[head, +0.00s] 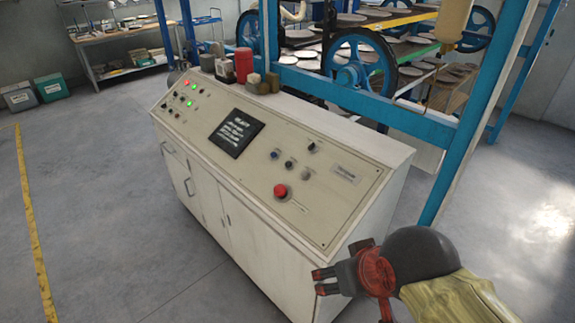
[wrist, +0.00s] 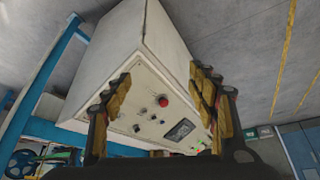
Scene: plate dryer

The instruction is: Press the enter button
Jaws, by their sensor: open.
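The control console (head: 330,230) is a cream cabinet with a sloped panel. A dark screen (head: 236,132) with text sits mid-panel. Right of it are several small knobs or buttons (head: 289,164) and a large red button (head: 280,191); their labels are too small to read, so I cannot tell which is enter. Small red and green lights (head: 188,93) are at the panel's far left. My gripper (head: 322,281) is open and empty, apart from the console, near its right front end. In the wrist view the panel and red button (wrist: 163,100) show between my open fingers (wrist: 160,105).
A blue-framed machine with wheels (head: 362,75) and racks of plates stands behind the console. A blue post (head: 470,130) rises at the right. A red can (head: 244,62) and small containers stand on the console top. Grey floor (head: 80,200) is clear in front.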

